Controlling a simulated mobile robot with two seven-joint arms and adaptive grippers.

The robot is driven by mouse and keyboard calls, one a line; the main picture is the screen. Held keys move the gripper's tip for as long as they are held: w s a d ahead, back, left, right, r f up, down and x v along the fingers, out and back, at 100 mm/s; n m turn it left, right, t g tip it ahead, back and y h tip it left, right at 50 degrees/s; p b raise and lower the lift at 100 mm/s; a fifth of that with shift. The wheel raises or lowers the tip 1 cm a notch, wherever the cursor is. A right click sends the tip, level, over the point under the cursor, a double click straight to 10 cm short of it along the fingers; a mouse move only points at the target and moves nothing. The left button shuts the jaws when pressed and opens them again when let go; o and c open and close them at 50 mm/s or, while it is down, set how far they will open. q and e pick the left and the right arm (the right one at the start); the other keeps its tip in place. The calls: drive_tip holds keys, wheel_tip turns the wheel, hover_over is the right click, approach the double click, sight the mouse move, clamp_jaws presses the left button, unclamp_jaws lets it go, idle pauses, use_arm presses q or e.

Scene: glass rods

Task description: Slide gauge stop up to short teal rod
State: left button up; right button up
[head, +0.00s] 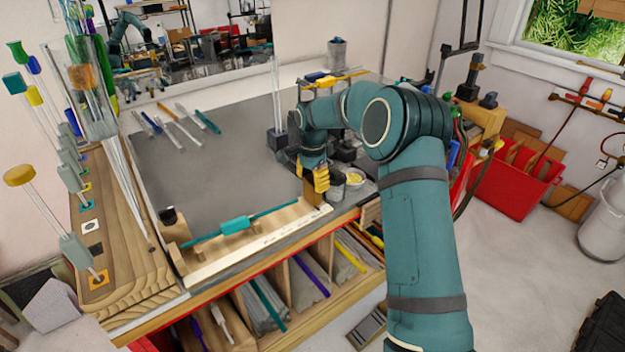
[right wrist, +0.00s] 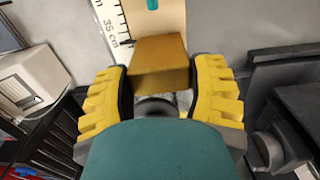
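The gauge (head: 250,240) is a pale wooden trough with a printed scale along the bench's front edge. A thin teal rod (head: 278,210) with a teal tag (head: 236,225) lies along it. Its teal end (right wrist: 152,4) shows at the top of the right wrist view. The gauge stop (right wrist: 160,63), a brown block, sits at the gauge's right end near the 35 cm mark, apart from the rod end. My left gripper is out of view.
A rack board (head: 115,245) with upright rods stands at left. Several loose rods (head: 180,130) lie on the grey bench top (head: 235,155). Cubbies with rods (head: 310,277) sit below.

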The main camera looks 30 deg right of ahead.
drive_tip(key=shift+s+a+b, duration=0.1)
drive_tip(key=shift+a+b, duration=0.3)
drive_tip(key=shift+a, duration=1.7)
drive_tip(key=o, duration=1.3)
drive_tip(key=shift+o, duration=0.2)
drive_tip(key=shift+r, duration=0.15)
wheel_tip(320, 180, up, 12)
